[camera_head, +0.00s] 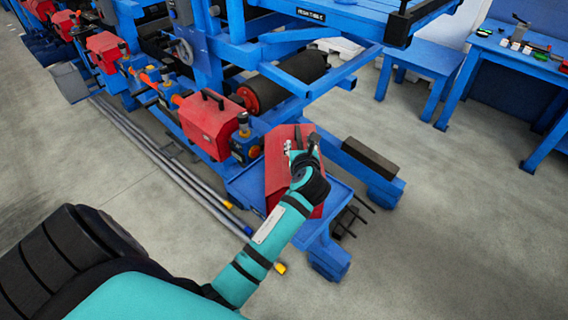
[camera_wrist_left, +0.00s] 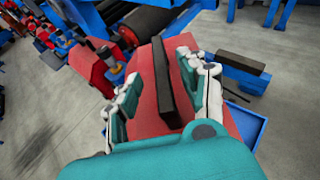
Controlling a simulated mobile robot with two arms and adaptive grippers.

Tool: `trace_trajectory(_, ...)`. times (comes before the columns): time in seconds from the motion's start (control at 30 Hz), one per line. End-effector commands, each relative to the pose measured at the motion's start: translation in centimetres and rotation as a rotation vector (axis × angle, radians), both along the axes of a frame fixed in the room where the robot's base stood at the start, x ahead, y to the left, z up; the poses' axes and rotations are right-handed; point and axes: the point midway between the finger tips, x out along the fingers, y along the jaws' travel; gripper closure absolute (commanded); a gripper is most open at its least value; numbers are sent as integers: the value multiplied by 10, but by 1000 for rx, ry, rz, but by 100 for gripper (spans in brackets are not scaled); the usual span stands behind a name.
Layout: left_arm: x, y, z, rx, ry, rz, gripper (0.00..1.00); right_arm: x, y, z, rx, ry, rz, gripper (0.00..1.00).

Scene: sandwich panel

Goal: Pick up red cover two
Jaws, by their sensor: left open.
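A red cover (camera_head: 280,170) with a black handle on top lies on a blue tray (camera_head: 243,186) at the low end of the machine. No number shows on it. My left gripper (camera_head: 301,146) is over this cover and hides part of it and its handle. In the left wrist view the cover (camera_wrist_left: 146,85) fills the middle, and its long black handle (camera_wrist_left: 165,85) lies between the two open fingers of my left gripper (camera_wrist_left: 162,92). The fingers look apart from the handle on both sides. My right gripper is in neither view.
Another red cover (camera_head: 208,124) with a black handle sits on the machine just left of the tray, and more red covers follow up the line. A black roller (camera_head: 290,80) is behind. Long rods (camera_head: 165,155) lie on the floor. Blue tables (camera_head: 425,62) stand at right.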

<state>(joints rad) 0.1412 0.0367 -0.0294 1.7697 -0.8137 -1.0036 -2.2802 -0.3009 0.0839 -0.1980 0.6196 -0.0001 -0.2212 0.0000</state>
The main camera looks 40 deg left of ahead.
Motion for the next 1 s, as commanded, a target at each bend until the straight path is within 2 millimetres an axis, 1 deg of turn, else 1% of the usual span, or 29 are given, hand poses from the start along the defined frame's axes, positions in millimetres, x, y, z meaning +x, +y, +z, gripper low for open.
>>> trace_trajectory(0.03, 7, 4, -1, 0, 2, 1, 58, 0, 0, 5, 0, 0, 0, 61)
trace_trajectory(0.2, 23, 17, -10, 0, 1, 0, 58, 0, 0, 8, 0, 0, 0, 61)
trace_trajectory(0.33, 28, 21, -13, -1, 1, -1, 58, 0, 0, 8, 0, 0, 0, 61)
trace_trajectory(0.5, 27, 21, -13, -1, 1, -1, 58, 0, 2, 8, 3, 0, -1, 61)
trace_trajectory(0.53, 27, 21, -13, -1, 1, -1, 59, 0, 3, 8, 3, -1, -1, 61)
trace_trajectory(0.83, 27, 21, -13, -1, 1, -1, 98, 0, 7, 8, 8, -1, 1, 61)
trace_trajectory(0.87, 27, 21, -13, -1, 1, -1, 100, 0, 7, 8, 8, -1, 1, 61)
trace_trajectory(1.0, 27, 21, -13, 0, 1, -1, 100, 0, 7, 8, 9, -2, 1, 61)
